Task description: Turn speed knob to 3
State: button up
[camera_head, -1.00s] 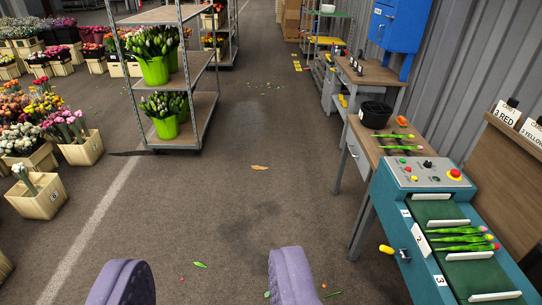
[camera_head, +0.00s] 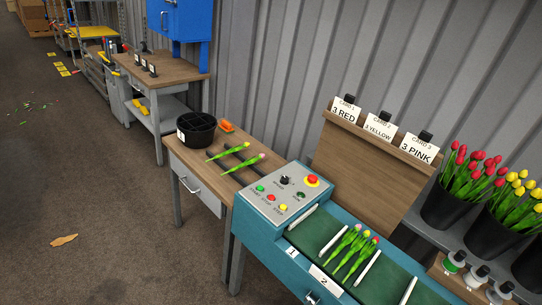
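A green button (camera_head: 260,188), a red button (camera_head: 270,198) and a yellow button (camera_head: 283,207) line the front. My gripper is not in view now.
Tulips (camera_head: 355,250) lie in the machine's slots. A wooden table (camera_head: 205,178) with a black pot (camera_head: 196,128) and loose tulips adjoins the machine. A card board (camera_head: 365,165) stands behind. Flower buckets (camera_head: 455,208) are at right. Open floor (camera_head: 90,190) lies left.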

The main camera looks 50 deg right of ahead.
aim_at(285, 180)
jog(key=i+l+z, duration=0.1)
jog(key=i+z, duration=0.25)
jog(key=i, duration=0.2)
jog(key=i+j+z, duration=0.1)
jog(key=i+z, duration=0.25)
jog(key=i, duration=0.2)
jog(key=i+j+z, duration=0.2)
jog(key=i+z, duration=0.15)
jog(key=i, duration=0.2)
jog(key=i+l+z, duration=0.1)
jog(key=i, duration=0.45)
jog(key=i+l+z, duration=0.15)
jog(key=i, duration=0.4)
